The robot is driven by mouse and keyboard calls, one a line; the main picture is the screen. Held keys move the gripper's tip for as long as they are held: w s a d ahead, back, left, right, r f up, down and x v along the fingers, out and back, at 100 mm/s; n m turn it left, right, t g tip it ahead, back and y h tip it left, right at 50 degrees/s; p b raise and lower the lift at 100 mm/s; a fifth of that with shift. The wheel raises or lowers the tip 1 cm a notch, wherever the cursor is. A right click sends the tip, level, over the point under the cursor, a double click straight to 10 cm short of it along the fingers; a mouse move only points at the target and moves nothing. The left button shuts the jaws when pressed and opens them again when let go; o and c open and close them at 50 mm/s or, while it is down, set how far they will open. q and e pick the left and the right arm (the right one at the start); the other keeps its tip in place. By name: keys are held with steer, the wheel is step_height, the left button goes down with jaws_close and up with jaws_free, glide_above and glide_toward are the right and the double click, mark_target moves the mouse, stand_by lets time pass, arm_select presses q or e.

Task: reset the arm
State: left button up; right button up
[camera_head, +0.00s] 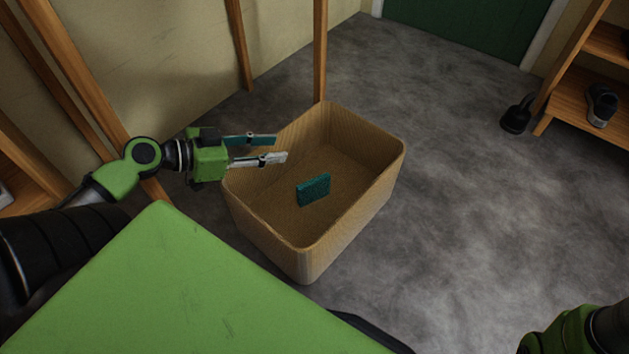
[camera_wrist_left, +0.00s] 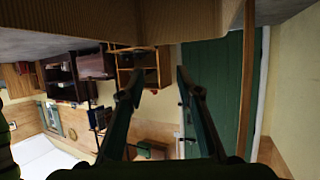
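My left gripper (camera_head: 282,148) reaches in from the left in the head view, over the left rim of a woven tan basket (camera_head: 370,185). Its two fingers are apart with nothing between them. In the left wrist view the fingers (camera_wrist_left: 158,85) also stand apart and empty. A small teal block (camera_head: 314,189) is inside the basket, to the right of and below the fingertips, not touching them. Part of my right arm (camera_head: 575,335) shows at the lower right corner; its fingers are not in view.
The basket stands on grey floor, with free floor (camera_head: 470,200) to its right. Wooden posts (camera_head: 320,50) stand behind the basket. A green door (camera_head: 465,25) is at the back.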

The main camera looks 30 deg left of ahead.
arm_select(q)
steer(key=shift+s+a+r, duration=0.25)
steer(key=shift+s, duration=0.25)
